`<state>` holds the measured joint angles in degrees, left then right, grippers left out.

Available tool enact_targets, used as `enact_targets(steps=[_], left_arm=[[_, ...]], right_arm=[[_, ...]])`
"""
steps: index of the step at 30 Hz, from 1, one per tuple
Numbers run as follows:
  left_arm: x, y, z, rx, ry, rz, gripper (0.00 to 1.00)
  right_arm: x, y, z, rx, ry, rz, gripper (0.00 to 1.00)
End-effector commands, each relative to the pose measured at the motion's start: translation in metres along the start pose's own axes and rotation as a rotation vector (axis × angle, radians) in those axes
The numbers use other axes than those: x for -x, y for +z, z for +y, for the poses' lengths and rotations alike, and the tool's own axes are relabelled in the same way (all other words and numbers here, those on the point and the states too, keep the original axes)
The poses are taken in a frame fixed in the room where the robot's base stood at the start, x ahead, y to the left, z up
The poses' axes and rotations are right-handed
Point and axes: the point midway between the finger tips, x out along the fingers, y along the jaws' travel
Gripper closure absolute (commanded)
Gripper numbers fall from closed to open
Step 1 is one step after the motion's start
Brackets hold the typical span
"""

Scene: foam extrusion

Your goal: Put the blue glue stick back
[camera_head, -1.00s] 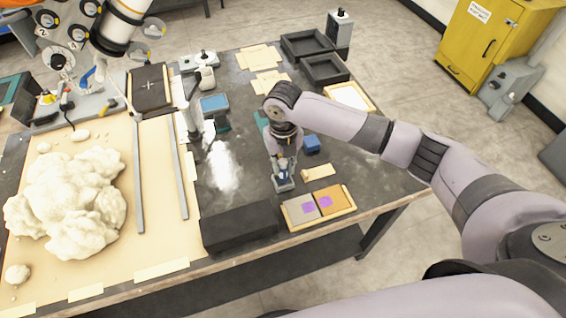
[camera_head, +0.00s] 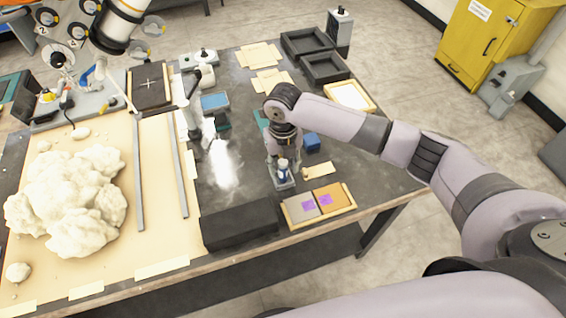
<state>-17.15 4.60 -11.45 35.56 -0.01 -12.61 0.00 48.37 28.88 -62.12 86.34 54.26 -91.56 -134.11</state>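The blue glue stick (camera_head: 283,173) is small, with a pale upper part and a blue lower part. It stands about upright at a small grey holder (camera_head: 286,184) on the dark table, behind the sample boards. My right gripper (camera_head: 283,165) points down around or just behind the stick. Its fingers are small and partly hidden, so I cannot tell whether they touch the stick. The stick's lower end appears to be in the holder. My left gripper is not in view.
A tray with grey and orange boards (camera_head: 334,198) and a black box (camera_head: 240,226) lie in front. A blue block (camera_head: 312,142) is right of the gripper. A white foam mass (camera_head: 70,195) covers the left. An orange-and-white arm (camera_head: 122,22) hangs at top left.

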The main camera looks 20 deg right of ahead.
Motion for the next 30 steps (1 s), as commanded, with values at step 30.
enact_targets(steps=[30], left_arm=[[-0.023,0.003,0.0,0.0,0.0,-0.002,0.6]], right_arm=[[0.124,0.0,0.0,0.0,0.001,0.001,0.6]])
